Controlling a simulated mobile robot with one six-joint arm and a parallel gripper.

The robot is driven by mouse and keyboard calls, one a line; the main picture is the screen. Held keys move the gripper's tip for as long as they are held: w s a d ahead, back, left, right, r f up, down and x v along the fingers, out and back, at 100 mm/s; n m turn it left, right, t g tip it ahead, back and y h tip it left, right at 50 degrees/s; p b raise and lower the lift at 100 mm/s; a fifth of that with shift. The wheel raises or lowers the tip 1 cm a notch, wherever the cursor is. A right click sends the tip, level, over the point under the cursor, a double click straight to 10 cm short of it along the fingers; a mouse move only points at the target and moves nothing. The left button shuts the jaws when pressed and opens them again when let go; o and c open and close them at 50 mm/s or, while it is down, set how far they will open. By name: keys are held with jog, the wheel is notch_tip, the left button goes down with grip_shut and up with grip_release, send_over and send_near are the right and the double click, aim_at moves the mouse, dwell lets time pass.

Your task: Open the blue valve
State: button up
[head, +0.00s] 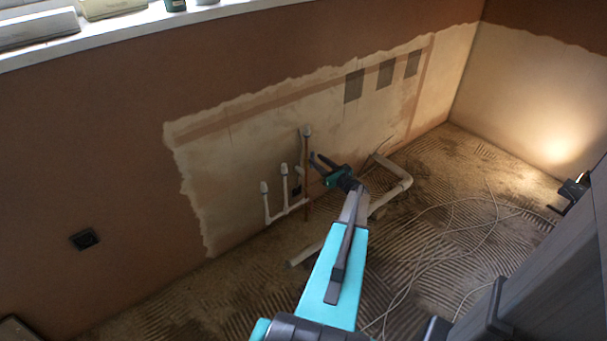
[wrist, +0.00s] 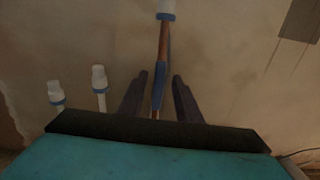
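The blue valve handle (wrist: 158,88) shows in the wrist view as a narrow blue strip running along a copper pipe (wrist: 163,42). My gripper (wrist: 160,76) is open, with one dark finger on each side of the handle and a gap to each. I cannot tell how deep the handle lies between the fingers. In the head view my gripper (head: 316,158) is close to the wall, just right of the upright copper pipe (head: 306,185). The valve handle cannot be made out there.
White capped pipe stubs (head: 265,195) stand left of the copper pipe. A grey pipe (head: 400,183) and loose cables (head: 430,240) lie on the ridged floor. A white sill (head: 120,28) runs along the upper left, and a lamp (head: 574,190) stands at right.

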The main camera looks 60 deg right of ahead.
jog(key=v, duration=1)
jog(key=shift+b, duration=0.35)
dwell(0.5)
